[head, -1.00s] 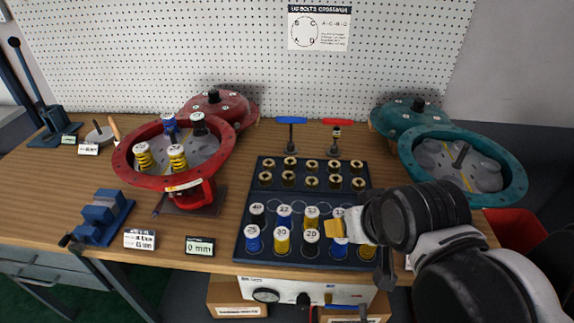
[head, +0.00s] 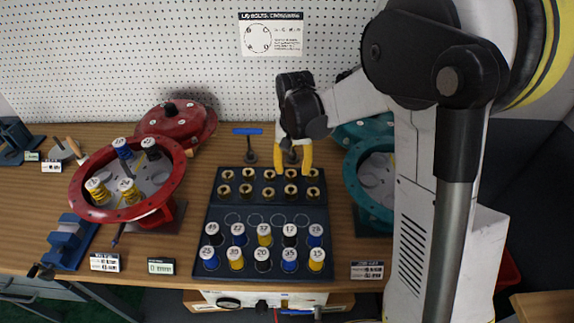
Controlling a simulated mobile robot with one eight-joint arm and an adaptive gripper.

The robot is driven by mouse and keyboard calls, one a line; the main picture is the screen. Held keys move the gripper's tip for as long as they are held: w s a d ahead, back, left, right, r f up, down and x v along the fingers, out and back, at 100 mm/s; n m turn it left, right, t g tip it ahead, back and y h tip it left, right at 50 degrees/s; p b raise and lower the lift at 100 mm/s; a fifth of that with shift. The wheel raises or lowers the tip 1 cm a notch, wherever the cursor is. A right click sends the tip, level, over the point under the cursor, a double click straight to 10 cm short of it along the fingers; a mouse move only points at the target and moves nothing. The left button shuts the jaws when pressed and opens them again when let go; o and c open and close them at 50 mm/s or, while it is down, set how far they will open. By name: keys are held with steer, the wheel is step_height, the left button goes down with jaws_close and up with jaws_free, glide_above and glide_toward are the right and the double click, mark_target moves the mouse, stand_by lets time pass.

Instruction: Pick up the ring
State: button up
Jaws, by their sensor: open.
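Several small brass-coloured rings with dark centres stand in two rows in the back half of the dark tray (head: 262,204). One is in the back row near the middle (head: 268,174), and another is in the row in front of it (head: 268,193). I cannot tell which one is the task's ring. My gripper (head: 292,172) points down over the right part of the back row, its two yellow fingers spread apart with nothing visible between them. Its fingertips appear close to the rings at the back right; contact cannot be told.
Numbered coloured cylinders (head: 263,258) fill the tray's front. A red housing (head: 128,215) with springs stands left, a teal housing (head: 358,192) right, partly hidden by my arm. A blue-handled tool (head: 249,132) stands behind the tray.

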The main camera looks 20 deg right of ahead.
mark_target(291, 192)
steer(key=f+b, duration=0.1)
steer(key=f, duration=0.3)
steer(key=f+b, duration=0.2)
steer(key=f, duration=0.1)
steer(key=f+b, duration=0.2)
steer(key=f, duration=0.2)
steer(key=shift+w+a+f, duration=0.15)
steer(key=shift+w+f, duration=0.1)
steer(key=shift+f, duration=0.1)
steer(key=shift+r, duration=0.1)
jaws_close()
